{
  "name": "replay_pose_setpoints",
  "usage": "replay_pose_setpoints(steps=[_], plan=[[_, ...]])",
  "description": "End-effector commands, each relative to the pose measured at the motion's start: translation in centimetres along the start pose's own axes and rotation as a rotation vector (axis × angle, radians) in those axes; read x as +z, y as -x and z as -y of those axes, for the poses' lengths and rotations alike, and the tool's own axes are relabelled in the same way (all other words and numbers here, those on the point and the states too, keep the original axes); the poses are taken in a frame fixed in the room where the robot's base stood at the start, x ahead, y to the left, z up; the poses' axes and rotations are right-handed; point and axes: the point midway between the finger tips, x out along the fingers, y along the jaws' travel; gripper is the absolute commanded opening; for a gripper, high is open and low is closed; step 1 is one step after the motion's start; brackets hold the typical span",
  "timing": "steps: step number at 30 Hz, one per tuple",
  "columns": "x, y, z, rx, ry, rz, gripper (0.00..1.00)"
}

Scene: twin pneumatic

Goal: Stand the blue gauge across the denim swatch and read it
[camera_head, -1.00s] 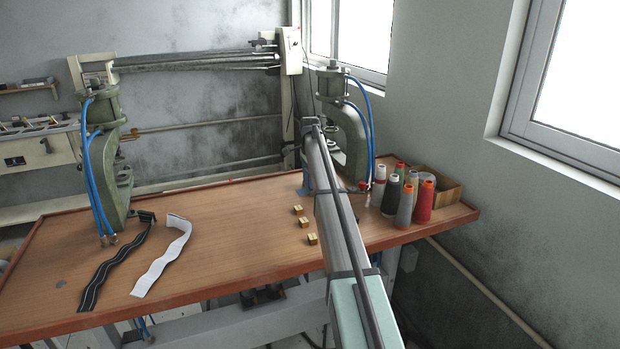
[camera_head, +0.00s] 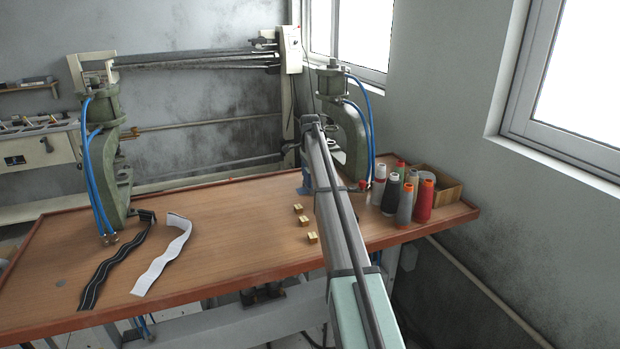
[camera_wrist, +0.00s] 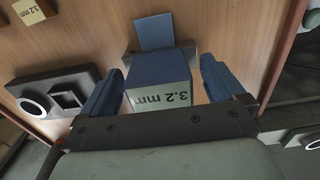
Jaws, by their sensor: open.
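In the wrist view, a block with a dark blue top and a pale "3.2 mm" label (camera_wrist: 158,92), which I take as the blue gauge, sits between the fingers of my gripper (camera_wrist: 160,68). The label reads upside down. The fingers are open on either side of it, with gaps showing. A flat blue piece (camera_wrist: 153,32), perhaps the denim swatch, lies just beyond the block on the wood. In the head view, my arm hides the gripper and the gauge. A small blue patch (camera_head: 305,186) shows beside the arm there, and I cannot tell what it is.
Several brass blocks (camera_head: 303,222) stand left of my arm. Thread cones (camera_head: 405,203) and a cardboard box (camera_head: 446,187) stand at right. Green presses rise at left (camera_head: 113,160) and behind my arm (camera_head: 350,125). Fabric strips (camera_head: 165,255) lie at left. The table's middle (camera_head: 235,215) is clear.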

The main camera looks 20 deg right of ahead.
Motion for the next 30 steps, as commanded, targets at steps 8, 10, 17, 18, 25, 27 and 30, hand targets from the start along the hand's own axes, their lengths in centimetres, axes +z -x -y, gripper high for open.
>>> replay_pose_setpoints(steps=[8,10,17,18,25,27,30], plan=[[-0.1,4.8,0.1,-0.003,0.0,-0.001,0.96],[-0.1,6.2,0.1,-0.002,0.0,0.0,0.96],[-0.1,10.3,0.1,-0.002,0.0,0.0,0.96],[-0.1,10.8,0.1,-0.002,0.0,0.0,0.96],[-0.1,12.8,0.0,0.0,0.0,0.0,0.96],[-0.1,13.0,0.0,0.0,0.0,0.0,0.96],[0.1,13.1,0.0,-0.001,0.0,0.002,0.96]])
